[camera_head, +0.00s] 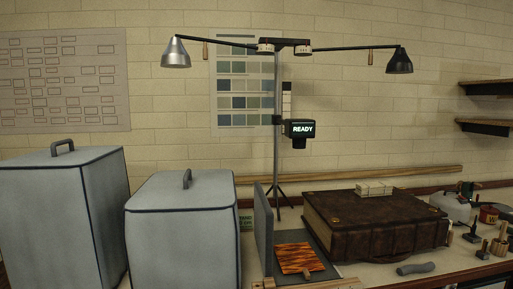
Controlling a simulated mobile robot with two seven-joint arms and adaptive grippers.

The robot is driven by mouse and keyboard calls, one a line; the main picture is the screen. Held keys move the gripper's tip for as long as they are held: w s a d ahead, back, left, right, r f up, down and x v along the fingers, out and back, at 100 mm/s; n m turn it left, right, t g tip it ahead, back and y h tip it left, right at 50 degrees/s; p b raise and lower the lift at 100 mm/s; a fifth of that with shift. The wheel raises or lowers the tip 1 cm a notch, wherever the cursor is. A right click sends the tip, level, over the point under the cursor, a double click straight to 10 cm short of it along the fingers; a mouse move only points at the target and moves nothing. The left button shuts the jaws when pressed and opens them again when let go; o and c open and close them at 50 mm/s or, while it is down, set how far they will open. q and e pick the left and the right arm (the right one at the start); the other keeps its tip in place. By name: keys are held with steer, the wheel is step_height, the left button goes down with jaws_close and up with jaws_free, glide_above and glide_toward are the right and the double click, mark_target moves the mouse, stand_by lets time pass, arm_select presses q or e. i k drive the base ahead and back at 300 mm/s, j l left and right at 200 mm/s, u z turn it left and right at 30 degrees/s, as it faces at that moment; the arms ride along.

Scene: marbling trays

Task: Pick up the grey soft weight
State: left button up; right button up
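A small grey, slightly bent, sausage-shaped thing (415,268) lies on the table near its front edge, in front of the large brown book-like case. It looks like the grey soft weight. It lies apart from the case and from the small tools to its right, and nothing covers it. Neither of my grippers shows in the head view.
Two grey covered boxes, the taller (62,215) and the shorter (185,235), fill the left. A brown case (375,228) bears a pale stack (374,188). A grey upright panel (263,230) stands by an orange patterned sheet (296,257). A lamp stand (277,150) rises behind.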

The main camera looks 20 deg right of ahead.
mark_target(425, 267)
steer(key=z, duration=1.85)
